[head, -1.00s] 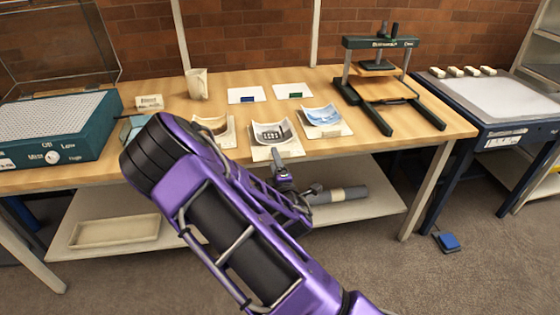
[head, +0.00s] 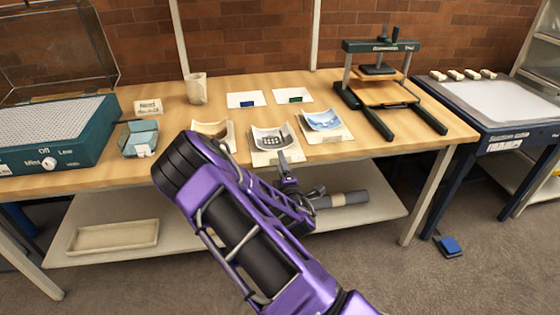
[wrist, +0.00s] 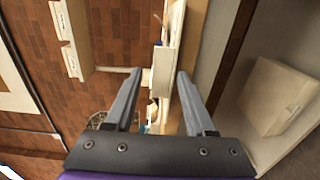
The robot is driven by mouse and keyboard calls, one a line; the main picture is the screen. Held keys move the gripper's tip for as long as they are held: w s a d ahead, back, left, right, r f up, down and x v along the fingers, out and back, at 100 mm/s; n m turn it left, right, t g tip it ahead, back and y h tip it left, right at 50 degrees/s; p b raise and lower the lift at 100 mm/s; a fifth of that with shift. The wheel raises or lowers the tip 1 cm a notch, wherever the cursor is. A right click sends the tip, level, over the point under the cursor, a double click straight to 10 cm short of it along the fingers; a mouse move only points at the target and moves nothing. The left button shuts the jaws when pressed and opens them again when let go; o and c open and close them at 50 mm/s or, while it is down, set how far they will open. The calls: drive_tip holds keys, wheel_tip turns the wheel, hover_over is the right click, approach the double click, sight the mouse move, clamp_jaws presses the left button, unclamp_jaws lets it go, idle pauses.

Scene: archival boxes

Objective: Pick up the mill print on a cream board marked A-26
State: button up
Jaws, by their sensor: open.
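Three curled prints on cream boards lie along the table's front edge in the head view. The middle one (head: 272,138) shows a grey building with dark windows and looks like the mill print; its marking is too small to read. The right print (head: 324,120) is blue. The left print (head: 212,129) is brownish and partly hidden by my arm. My gripper (head: 287,168) is at the table's front edge, just in front of the middle board and apart from it. In the wrist view my gripper (wrist: 158,76) is open, with nothing held between the fingers.
A green press (head: 385,90) stands at the back right of the table (head: 300,85). Two white cards (head: 246,99) lie behind the prints. A lower shelf (head: 370,205) holds a roll.

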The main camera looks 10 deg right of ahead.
drive_tip(key=shift+w, duration=0.7)
clamp_jaws()
idle(0.3)
wheel_tip(320, 180, up, 3)
drive_tip(key=shift+f+p, duration=0.2)
drive_tip(key=shift+p, duration=0.45)
drive_tip(key=s+r+p, duration=0.1)
drive_tip(key=s+r, duration=0.1)
drive_tip(key=s, duration=0.5)
drive_tip(key=s+r+p, duration=0.1)
drive_tip(key=s+r, duration=0.2)
drive_tip(key=s, duration=0.4)
drive_tip(key=shift+p, duration=0.35)
